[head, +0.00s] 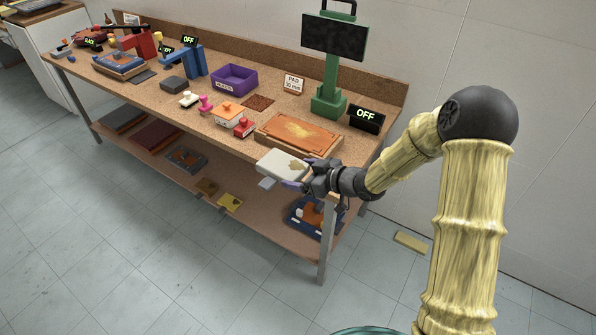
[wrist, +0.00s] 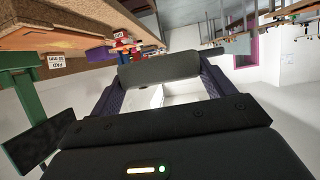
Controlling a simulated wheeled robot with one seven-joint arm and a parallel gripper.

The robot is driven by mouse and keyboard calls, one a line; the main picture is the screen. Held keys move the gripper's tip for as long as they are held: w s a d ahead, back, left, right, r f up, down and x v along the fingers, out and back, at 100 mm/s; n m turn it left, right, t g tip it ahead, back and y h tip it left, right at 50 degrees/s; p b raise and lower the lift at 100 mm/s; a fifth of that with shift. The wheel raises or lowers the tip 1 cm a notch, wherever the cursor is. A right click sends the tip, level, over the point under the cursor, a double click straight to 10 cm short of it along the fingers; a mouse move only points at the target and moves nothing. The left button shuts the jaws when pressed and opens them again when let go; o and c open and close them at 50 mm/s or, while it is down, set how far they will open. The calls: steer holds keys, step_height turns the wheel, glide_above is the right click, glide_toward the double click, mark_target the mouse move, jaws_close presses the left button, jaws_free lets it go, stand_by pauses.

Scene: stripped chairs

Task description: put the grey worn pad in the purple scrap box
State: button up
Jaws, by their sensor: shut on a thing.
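In the wrist view the pad (wrist: 160,68) shows as a grey slab between the two fingers. The purple scrap box (head: 234,79) stands open on the bench top, further back and to the left, apart from the pad. Its inside is only partly visible.
On the bench, a tray with an orange pad (head: 298,132) lies just behind my gripper. A red block (head: 243,127), an orange block (head: 228,113) and pink and white pieces stand in front of the box. A green stand (head: 328,85) with a dark screen rises behind.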

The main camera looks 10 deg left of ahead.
steer(key=shift+w+d+f+m+h, duration=0.15)
steer(key=shift+w+d+f, duration=0.1)
steer(key=shift+d, duration=0.15)
steer(key=shift+w+d+f+m+h, duration=0.1)
steer(key=shift+d+f+m+h, duration=0.1)
steer(key=shift+d, duration=0.2)
steer(key=shift+d+f+t, duration=0.25)
steer(key=shift+d+t, duration=0.05)
steer(key=shift+t, duration=0.2)
steer(key=s+d+f+m+t+h, duration=0.1)
steer(key=d+f+m+t+h, duration=0.1)
steer(key=d+f+m+h, duration=0.2)
steer(key=d+f+m+t+h, duration=0.2)
steer(key=d+f+m+h, duration=0.1)
steer(key=d, duration=0.8)
steer(key=s+d+f+m+t+h, duration=0.1)
steer(key=d+f+m+t+h, duration=0.1)
steer(key=d+f+m+h, duration=0.2)
steer(key=d+f+m, duration=0.1)
steer(key=d+f, duration=0.2)
steer(key=d, duration=0.1)
steer(key=shift+s+d+t+h, duration=0.15)
steer(key=shift+s+t+h, duration=0.15)
steer(key=shift+h, duration=0.05)
steer(key=shift+w+d, duration=0.15)
steer(key=shift+d, duration=0.1)
